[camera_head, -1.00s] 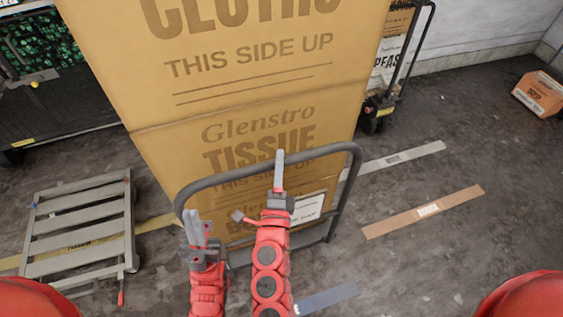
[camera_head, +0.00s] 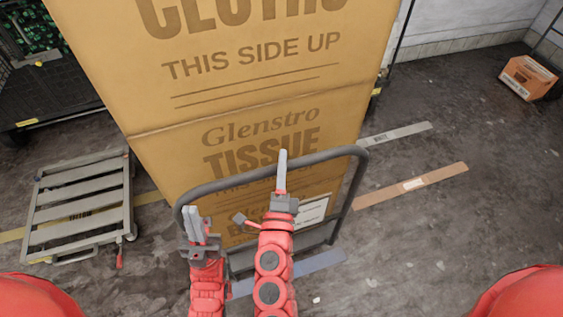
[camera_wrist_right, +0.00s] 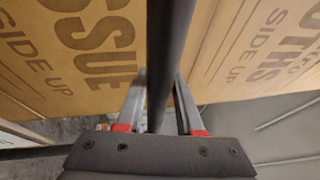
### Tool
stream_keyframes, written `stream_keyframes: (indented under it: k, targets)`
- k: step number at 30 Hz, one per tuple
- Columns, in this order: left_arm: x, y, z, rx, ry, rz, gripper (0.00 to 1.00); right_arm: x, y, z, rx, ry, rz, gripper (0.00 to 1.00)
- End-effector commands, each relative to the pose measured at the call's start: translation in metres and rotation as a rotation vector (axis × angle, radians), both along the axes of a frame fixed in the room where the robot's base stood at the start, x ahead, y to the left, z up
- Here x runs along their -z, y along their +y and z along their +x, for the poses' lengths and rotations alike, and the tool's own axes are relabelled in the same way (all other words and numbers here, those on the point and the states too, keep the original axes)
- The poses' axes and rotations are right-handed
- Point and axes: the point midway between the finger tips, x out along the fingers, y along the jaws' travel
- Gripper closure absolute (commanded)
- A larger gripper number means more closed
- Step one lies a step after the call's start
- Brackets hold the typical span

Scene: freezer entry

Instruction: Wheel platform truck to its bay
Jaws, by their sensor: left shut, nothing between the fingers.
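The platform truck has a dark tubular handle (camera_head: 225,176) and carries a tall brown carton stack (camera_head: 262,110) printed "Tissue" and "This side up". A bit of its grey deck (camera_head: 240,262) shows low behind the handle. My right gripper (camera_head: 282,172) is at the middle of the handle's top bar. In the right wrist view the bar (camera_wrist_right: 170,40) runs between its fingers (camera_wrist_right: 160,100), which look closed on it. My left gripper (camera_head: 193,222) is shut and empty by the handle's left upright. The stack hides most of the deck and the floor behind.
A low grey slatted cart (camera_head: 82,205) stands at the left. A black cage cart (camera_head: 55,85) is at the back left. Floor strips lie around: grey (camera_head: 395,133), brown (camera_head: 385,194), blue (camera_head: 318,263). An orange-brown box (camera_head: 527,77) sits far right. Floor at right is open.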

Motion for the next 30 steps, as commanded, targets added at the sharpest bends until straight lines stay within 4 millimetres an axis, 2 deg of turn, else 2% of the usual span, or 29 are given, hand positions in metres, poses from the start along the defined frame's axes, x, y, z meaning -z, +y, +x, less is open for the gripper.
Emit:
stream_keyframes:
  k: [1,12,13,17,18,30]
  targets:
    - [-0.003,0.000,0.000,0.000,0.000,0.000,1.00,-0.013,-0.004,0.002,0.012,-0.021,0.001,1.00]
    - [-0.003,0.000,0.000,0.000,0.000,0.000,1.00,-0.013,-0.004,0.001,0.013,-0.022,0.000,1.00]
    - [-0.003,0.000,0.000,0.000,0.000,0.000,1.00,-0.013,-0.004,0.001,0.013,-0.022,0.000,0.62]
    - [-0.002,0.000,0.000,0.000,0.000,0.000,1.00,-0.010,-0.003,0.001,0.010,-0.017,0.000,0.38]
    - [-0.002,0.000,0.000,0.000,0.000,0.000,1.00,-0.009,-0.003,0.001,0.009,-0.015,0.000,0.36]
    - [0.001,0.000,0.000,0.000,0.000,0.000,1.00,-0.002,-0.001,0.001,0.003,-0.006,0.000,0.36]
